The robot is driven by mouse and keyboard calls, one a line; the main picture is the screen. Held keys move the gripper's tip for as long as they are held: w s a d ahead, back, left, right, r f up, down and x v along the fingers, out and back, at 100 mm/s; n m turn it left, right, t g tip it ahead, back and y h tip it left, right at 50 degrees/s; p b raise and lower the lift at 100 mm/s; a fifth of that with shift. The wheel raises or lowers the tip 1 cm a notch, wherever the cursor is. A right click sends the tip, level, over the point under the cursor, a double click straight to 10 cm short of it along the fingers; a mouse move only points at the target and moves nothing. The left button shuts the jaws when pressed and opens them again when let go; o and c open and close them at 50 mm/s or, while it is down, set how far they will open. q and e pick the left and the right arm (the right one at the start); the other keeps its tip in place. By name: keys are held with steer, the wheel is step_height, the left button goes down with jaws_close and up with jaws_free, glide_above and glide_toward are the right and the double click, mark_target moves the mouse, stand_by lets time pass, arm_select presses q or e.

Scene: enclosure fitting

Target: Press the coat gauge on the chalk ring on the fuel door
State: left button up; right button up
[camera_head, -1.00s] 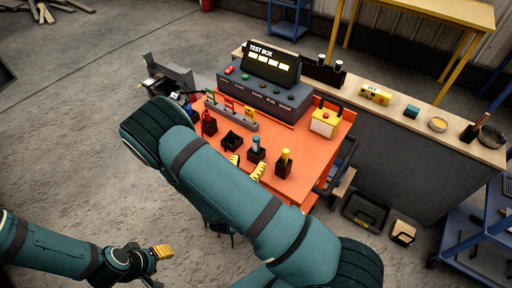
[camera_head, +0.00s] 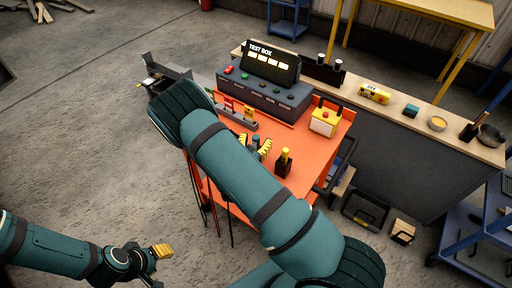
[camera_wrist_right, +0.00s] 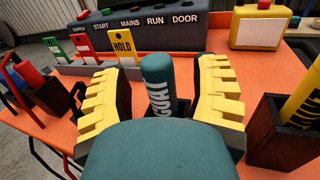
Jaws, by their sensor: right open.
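The coat gauge (camera_wrist_right: 158,85), a teal cylinder with white lettering, stands upright in a dark holder in the right wrist view. My right gripper (camera_wrist_right: 160,95) is open, with one yellow ribbed finger on each side of it. In the head view the right gripper (camera_head: 255,145) is over the orange bench, partly hidden by my right arm, which also hides most of the gauge. My left gripper (camera_head: 160,251) is low at the left, away from the bench; its yellow fingers show side-on. I cannot make out the fuel door or the chalk ring.
A yellow tool (camera_wrist_right: 303,105) stands in a dark block just right of the gripper. Upright tags, including a yellow HOLD tag (camera_wrist_right: 123,45), stand in a rack behind. The test box (camera_head: 270,75) and a yellow box with a red button (camera_head: 324,121) are at the back of the orange bench (camera_head: 309,160).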

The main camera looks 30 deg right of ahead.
jaws_close()
